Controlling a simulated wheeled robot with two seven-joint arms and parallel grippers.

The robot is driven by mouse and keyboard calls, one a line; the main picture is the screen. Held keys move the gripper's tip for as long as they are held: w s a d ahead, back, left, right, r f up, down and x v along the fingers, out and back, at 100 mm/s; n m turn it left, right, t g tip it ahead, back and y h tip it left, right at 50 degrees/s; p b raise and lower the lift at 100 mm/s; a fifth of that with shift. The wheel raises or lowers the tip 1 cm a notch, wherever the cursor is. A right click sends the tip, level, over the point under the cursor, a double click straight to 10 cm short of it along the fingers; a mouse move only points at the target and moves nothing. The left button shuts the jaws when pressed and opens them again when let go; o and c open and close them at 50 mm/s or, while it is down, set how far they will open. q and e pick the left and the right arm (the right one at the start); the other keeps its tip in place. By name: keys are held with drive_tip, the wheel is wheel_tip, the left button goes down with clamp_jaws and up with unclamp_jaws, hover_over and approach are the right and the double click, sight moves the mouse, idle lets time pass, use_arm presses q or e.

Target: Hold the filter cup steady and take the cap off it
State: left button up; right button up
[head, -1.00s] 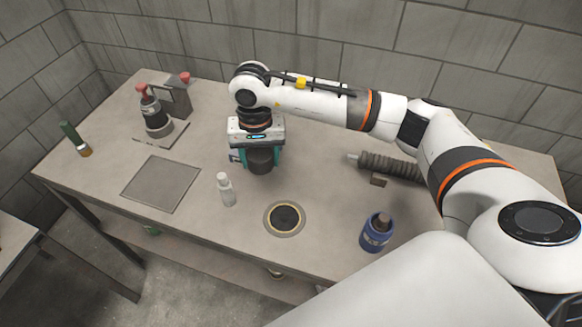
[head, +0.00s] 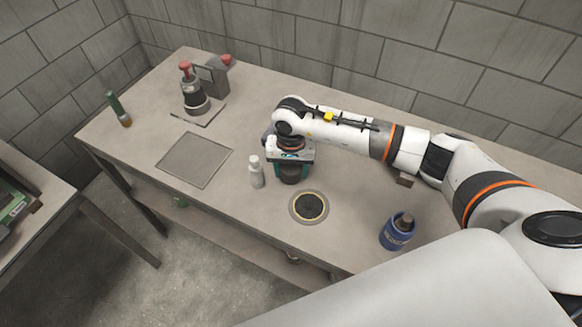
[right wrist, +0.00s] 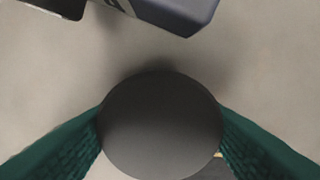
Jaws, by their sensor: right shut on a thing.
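My right gripper (head: 292,176) has green fingers and is shut on a dark grey cylinder (right wrist: 160,125). Its flat round end faces the wrist camera, with a finger on each side. In the head view, the cylinder shows below the gripper, just right of the small white bottle. I cannot tell whether it is the filter cup with its cap on or one part alone. Its lower part is hidden, and so is any seam. My left gripper is not in view.
A white bottle (head: 257,173) and a dark, gold-rimmed ring (head: 309,207) are close to the right gripper. A blue can (head: 396,232) stands front right. A square plate (head: 194,160) and a red-topped device (head: 193,92) are left.

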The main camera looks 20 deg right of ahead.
drive_tip(key=shift+f, duration=0.15)
drive_tip(key=o, duration=1.1)
